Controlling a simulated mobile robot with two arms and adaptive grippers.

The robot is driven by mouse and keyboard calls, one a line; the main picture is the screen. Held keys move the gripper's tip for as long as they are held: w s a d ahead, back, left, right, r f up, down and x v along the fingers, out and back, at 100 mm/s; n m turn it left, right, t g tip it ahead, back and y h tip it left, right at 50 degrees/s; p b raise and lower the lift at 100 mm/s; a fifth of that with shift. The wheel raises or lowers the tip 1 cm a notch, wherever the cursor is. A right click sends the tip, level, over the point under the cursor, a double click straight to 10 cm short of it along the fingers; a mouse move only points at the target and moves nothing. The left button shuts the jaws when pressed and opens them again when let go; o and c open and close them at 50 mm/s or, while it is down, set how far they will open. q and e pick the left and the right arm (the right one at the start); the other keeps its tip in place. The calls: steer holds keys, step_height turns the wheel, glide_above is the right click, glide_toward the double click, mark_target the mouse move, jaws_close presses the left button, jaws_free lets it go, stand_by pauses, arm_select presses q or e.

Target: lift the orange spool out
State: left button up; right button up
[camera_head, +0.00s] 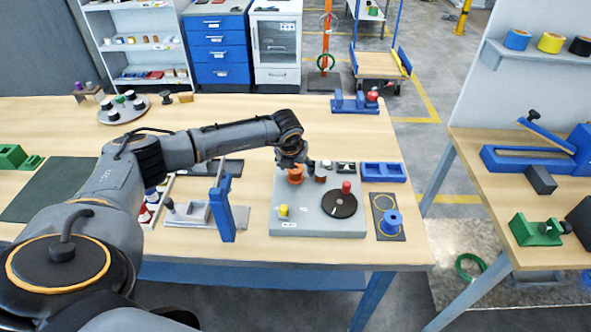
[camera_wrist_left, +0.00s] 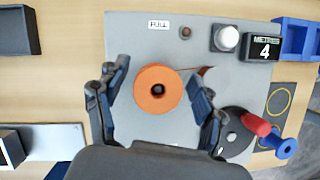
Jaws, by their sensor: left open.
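The orange spool (camera_head: 295,175) sits on the grey machine plate (camera_head: 310,226) on the table; in the wrist view its round face and dark centre hole (camera_wrist_left: 157,89) show from above. My left gripper (camera_head: 297,161) is open just over it. In the wrist view its two fingers (camera_wrist_left: 157,98) stand one on each side of the spool, with gaps between. How low the fingertips reach beside the spool I cannot tell. My right gripper is not in view.
On the plate are a black disc with a red knob (camera_head: 346,188), a yellow button (camera_head: 283,211) and a counter reading 4 (camera_wrist_left: 264,47). A blue spool (camera_head: 391,223) stands on a dark mat to the right. A blue upright bracket (camera_head: 221,208) stands left of the plate.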

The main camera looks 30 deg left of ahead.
arm_select(q)
steer(key=shift+c, duration=1)
steer(key=c, duration=1)
steer(key=shift+c, duration=0.2)
step_height(320, 180, up, 10)
steer(key=b, duration=0.3)
